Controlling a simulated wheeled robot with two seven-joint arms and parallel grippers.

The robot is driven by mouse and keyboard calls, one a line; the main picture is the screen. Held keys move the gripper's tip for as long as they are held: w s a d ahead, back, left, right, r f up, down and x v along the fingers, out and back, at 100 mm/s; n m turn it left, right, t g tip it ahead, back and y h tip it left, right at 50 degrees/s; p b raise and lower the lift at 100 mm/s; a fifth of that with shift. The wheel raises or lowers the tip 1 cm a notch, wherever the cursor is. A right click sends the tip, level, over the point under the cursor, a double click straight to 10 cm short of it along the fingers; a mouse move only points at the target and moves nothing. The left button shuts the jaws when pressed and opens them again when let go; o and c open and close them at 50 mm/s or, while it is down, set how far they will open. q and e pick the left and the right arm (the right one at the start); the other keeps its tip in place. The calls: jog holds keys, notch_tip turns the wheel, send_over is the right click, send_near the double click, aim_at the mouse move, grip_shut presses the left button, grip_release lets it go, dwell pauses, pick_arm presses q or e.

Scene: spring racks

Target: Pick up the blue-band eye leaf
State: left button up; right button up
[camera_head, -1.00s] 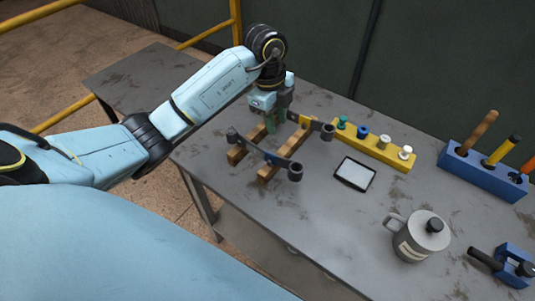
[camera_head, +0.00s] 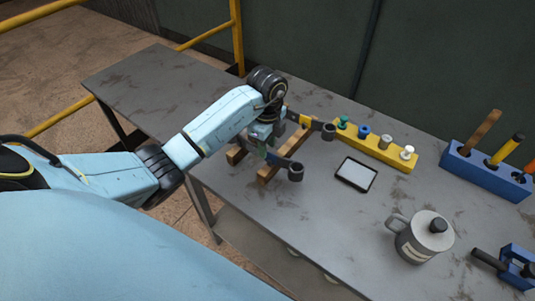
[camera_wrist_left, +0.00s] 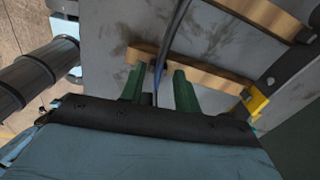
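The blue-band eye leaf (camera_head: 284,163) is a dark strip lying across two wooden bars, with a round eye at its near right end. Its far left part is hidden behind my left arm and gripper. My left gripper (camera_head: 264,147) is low over the leaf. In the left wrist view its two green fingers (camera_wrist_left: 160,90) stand apart, one on each side of the dark leaf (camera_wrist_left: 178,25), with a gap showing. A yellow-band leaf (camera_head: 305,121) lies behind, on the same bars; its yellow band (camera_wrist_left: 258,101) shows right of the fingers. My right gripper is out of view.
The wooden bars (camera_head: 270,171) lie on the grey table (camera_head: 330,215). A yellow rack (camera_head: 374,147) with several pegs, a white-faced tablet (camera_head: 356,174), a grey mug (camera_head: 422,240) and a blue tool block (camera_head: 487,174) stand to the right. The table's left part is clear.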

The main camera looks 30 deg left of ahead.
pick_arm(q)
notch_tip(320, 180, down, 2)
grip_shut()
jog(key=shift+w+r, duration=0.1)
jog(key=shift+r, duration=0.05)
dwell(0.3)
